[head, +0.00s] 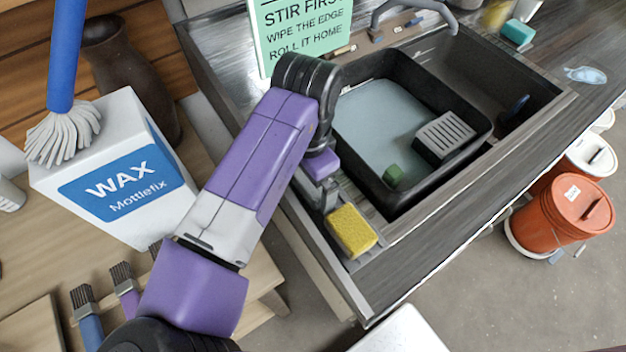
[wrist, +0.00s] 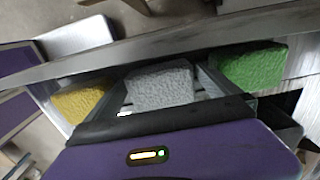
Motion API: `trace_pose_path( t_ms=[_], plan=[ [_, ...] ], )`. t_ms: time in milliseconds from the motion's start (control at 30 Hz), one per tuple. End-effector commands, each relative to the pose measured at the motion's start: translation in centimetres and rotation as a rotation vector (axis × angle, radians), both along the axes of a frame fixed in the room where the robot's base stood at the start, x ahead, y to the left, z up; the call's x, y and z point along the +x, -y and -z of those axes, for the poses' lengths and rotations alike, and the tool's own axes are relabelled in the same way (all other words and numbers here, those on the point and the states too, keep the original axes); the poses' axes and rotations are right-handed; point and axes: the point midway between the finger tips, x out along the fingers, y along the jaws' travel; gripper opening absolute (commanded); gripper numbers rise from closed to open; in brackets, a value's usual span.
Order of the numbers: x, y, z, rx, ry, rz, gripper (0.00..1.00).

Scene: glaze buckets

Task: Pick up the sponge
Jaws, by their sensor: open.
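A yellow sponge (head: 351,232) lies on the counter strip at the near edge of the sink; it also shows at the left of the wrist view (wrist: 82,103). My gripper (head: 328,203) points down just left of and behind it, beside the black basin. In the wrist view a grey, rough-textured block (wrist: 160,88) lies in front of my open gripper, between yellow and green blocks; it is hidden in the head view. The green block (wrist: 252,66) is at the right there. Whether any finger touches the grey block, I cannot tell.
A teal sponge (head: 517,32) is at the far right. A wax box (head: 120,165) stands left, orange buckets (head: 562,215) right.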

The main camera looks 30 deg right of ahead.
Motion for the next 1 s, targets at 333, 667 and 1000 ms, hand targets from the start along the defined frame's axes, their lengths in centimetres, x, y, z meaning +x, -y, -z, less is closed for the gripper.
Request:
trace_pose_path(
  t_ms=[333,667,1000],
  plan=[
    [0.0,0.0,0.0,0.000,0.001,0.000,0.45],
    [0.1,0.0,-0.4,-0.001,0.002,0.000,0.45],
    [0.1,0.1,-5.3,0.000,0.005,0.002,0.45]
  ],
)
